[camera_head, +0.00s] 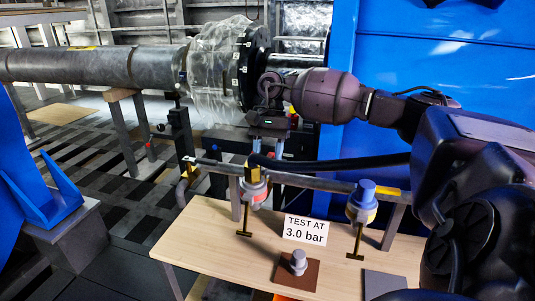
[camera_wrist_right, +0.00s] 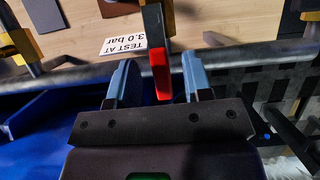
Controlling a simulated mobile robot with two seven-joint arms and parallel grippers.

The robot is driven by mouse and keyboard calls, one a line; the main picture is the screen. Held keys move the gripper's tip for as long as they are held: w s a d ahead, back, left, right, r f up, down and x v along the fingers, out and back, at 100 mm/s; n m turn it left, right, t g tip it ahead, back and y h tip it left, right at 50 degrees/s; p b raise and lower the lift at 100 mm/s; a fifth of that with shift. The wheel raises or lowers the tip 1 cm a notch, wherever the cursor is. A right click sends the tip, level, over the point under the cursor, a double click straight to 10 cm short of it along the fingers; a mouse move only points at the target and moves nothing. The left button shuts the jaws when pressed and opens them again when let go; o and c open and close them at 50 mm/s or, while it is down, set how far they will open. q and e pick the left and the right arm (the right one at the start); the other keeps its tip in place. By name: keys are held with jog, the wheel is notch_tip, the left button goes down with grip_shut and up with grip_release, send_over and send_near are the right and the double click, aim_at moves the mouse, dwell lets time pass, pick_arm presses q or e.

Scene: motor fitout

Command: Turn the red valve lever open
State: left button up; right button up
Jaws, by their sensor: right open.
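The red valve lever (camera_wrist_right: 161,75) shows in the right wrist view as a red tip on a dark bar. It lies between the two blue-grey fingers of my right gripper (camera_wrist_right: 158,82), with gaps on both sides. That gripper is open. In the head view my right gripper (camera_head: 272,140) points down above the pipe (camera_head: 310,182), near a brass valve body (camera_head: 253,173). The lever is small and partly hidden there, so I cannot tell its angle. My left gripper is not in view.
A wooden bench (camera_head: 200,235) carries a "TEST AT 3.0 bar" sign (camera_head: 305,230) and a grey fitting (camera_head: 298,262) on a brown pad. A blue-capped fitting (camera_head: 362,195) stands on the pipe to the right. A large flanged pipe (camera_head: 110,66) runs behind. A blue wall (camera_head: 430,50) rises at right.

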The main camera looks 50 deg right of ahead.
jog(key=v, duration=1)
jog(key=shift+r, duration=0.2)
